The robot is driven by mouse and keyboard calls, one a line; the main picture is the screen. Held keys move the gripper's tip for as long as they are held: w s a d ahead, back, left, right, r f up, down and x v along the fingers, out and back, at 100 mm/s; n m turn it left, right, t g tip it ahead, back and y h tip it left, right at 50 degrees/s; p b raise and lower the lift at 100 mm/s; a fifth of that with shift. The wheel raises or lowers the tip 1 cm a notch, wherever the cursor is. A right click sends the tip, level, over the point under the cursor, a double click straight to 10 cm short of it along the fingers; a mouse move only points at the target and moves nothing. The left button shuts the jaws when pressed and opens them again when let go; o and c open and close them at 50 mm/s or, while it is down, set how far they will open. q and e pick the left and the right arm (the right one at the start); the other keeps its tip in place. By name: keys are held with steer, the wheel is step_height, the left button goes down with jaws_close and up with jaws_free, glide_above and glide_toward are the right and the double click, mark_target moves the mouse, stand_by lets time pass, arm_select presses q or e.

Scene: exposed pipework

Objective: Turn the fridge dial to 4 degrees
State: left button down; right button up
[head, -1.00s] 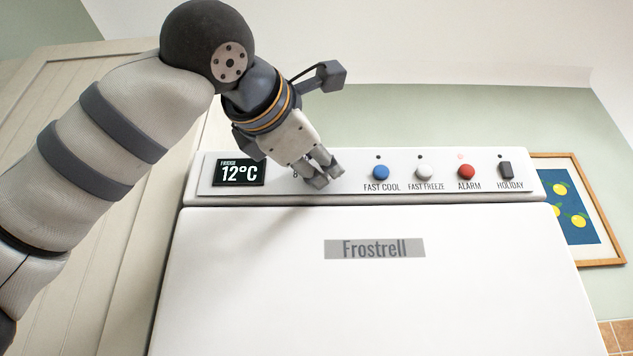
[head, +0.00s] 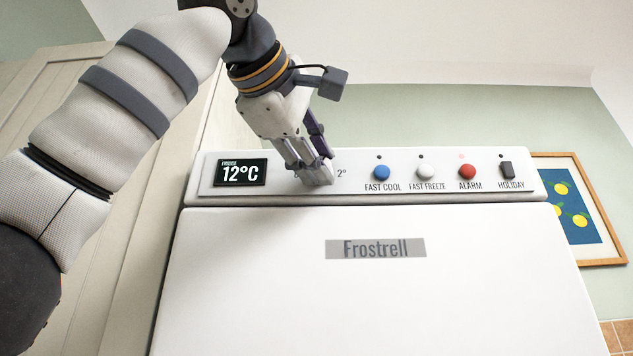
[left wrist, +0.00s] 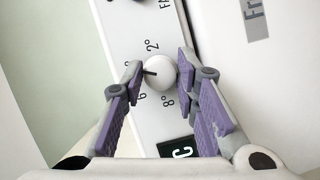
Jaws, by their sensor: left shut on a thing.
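The white fridge dial (left wrist: 160,74) shows in the left wrist view between the purple-padded fingers of my left gripper (left wrist: 158,76). The gripper is shut on it. The dial's dark pointer mark points left in that view, between the printed "2°" and "6"; the label there is hidden behind a finger. An "8°" is printed near the right finger. In the head view my left gripper (head: 318,177) covers the dial on the white control panel (head: 450,192), with "2°" just to its right. The fridge display (head: 240,173) reads 12°C.
Right of the dial are a blue button (head: 381,173), a white button (head: 425,173), a red button (head: 467,172) with a faintly lit lamp, and a dark holiday switch (head: 507,170). The white fridge door (head: 380,300) below is clear. A lemon picture (head: 575,210) hangs at right.

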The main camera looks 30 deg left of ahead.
arm_select(q)
steer(key=shift+a+r, duration=0.1)
stand_by(0.4)
steer(key=c, duration=1.2)
jaws_free()
steer(key=shift+c, duration=0.2)
steer(key=v, duration=0.7)
steer(key=shift+s, duration=0.15)
